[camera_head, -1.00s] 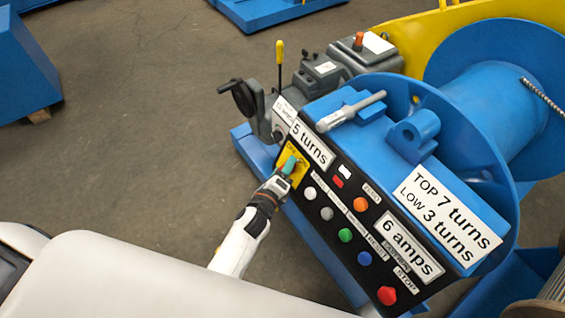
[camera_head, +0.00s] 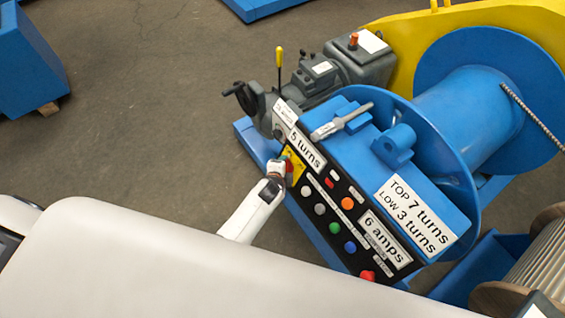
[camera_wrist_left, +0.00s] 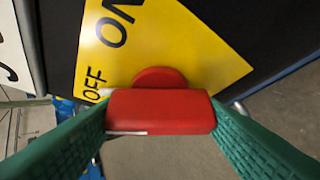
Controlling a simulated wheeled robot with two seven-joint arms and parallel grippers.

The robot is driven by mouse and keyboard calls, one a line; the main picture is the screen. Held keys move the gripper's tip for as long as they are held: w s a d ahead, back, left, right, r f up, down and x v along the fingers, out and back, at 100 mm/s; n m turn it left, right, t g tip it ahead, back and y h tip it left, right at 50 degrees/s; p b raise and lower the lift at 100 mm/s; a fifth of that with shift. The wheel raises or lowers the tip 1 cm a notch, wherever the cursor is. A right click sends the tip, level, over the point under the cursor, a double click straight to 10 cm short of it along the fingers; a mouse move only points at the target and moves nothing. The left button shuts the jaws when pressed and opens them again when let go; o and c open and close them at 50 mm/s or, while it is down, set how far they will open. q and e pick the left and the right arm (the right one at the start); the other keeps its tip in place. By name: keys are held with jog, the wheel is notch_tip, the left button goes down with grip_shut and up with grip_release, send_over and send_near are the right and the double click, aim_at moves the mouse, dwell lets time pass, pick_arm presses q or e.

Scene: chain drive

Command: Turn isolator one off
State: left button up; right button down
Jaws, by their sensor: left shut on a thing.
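Isolator one is a red rotary handle on a yellow plate (camera_head: 296,163) at the left end of the black control panel. In the left wrist view the red handle (camera_wrist_left: 160,110) lies level across the picture, between my green fingers. The yellow plate there (camera_wrist_left: 200,50) reads OFF, beside the handle's left end, and ON, higher up. My left gripper (camera_head: 284,166) is shut on the handle; its fingers (camera_wrist_left: 160,118) touch both ends. In the head view the gripper partly hides the handle. My right gripper is not in view.
The black panel carries coloured buttons (camera_head: 334,228) and a red stop button (camera_head: 367,275) to the right of the isolator. Open floor lies to the left.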

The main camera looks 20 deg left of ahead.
pick_arm(q)
jog(key=shift+n+g+p, duration=0.7)
jog(key=shift+n+p, duration=0.2)
jog(key=shift+p, duration=0.3)
jog(key=o, duration=1)
jog(key=shift+h, duration=0.3)
jog(key=shift+s+a+r, duration=0.1)
jog(key=shift+s+r, duration=0.3)
jog(key=shift+r, duration=0.15)
jog(key=p+v, duration=0.2)
jog(key=v, duration=0.8)
jog(key=shift+s+r, duration=0.25)
